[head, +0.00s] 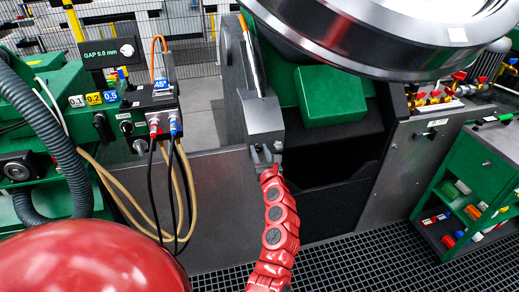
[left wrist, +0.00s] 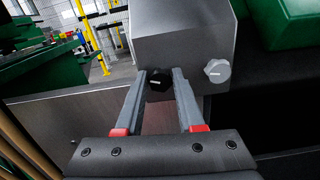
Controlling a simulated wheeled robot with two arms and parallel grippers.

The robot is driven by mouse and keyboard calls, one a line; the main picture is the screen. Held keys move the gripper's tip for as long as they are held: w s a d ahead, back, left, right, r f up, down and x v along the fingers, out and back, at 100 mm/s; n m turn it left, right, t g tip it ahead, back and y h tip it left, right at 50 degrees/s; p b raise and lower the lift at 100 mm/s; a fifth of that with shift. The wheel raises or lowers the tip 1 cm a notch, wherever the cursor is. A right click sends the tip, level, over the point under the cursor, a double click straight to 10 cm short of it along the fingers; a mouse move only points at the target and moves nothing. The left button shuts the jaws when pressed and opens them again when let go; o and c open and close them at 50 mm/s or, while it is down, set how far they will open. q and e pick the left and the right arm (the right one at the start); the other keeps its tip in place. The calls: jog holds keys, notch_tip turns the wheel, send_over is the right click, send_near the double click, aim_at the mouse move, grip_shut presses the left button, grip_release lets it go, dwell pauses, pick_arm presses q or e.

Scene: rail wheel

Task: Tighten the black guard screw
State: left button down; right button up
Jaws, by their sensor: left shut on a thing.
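The black guard screw (left wrist: 159,80) is a dark knob with a pale mark on its face, on the front of a grey metal guard block (left wrist: 180,35). My left gripper (left wrist: 161,88) has one finger on each side of the screw and is shut on it. A light grey knob (left wrist: 217,71) sits on the same block, to the right and outside the fingers. In the head view the guard block (head: 263,119) hangs beside the dark wheel, and my left gripper (head: 265,158) is at its lower front edge. The black screw cannot be made out in the head view. My right gripper is not in view.
A large shiny wheel (head: 395,40) fills the top. A green block (head: 330,95) is right of the guard. A control panel (head: 155,105) with cables stands left. A green shelf cart (head: 470,185) is at the right. A dark opening lies below the guard.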

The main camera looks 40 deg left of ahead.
pick_arm(q)
jog(key=m+p, duration=0.3)
jog(key=m, duration=0.1)
jog(key=shift+r, duration=0.15)
jog(key=m+p, duration=0.2)
jog(key=m, duration=0.2)
jog(key=shift+d, duration=0.1)
jog(key=m+p, duration=0.3)
jog(key=m, duration=0.2)
jog(key=shift+p, duration=0.3)
jog(key=shift+f+m+p, duration=0.2)
jog(key=shift+m+p, duration=0.4)
jog(key=shift+m, duration=0.4)
jog(key=c, duration=0.5)
grip_release()
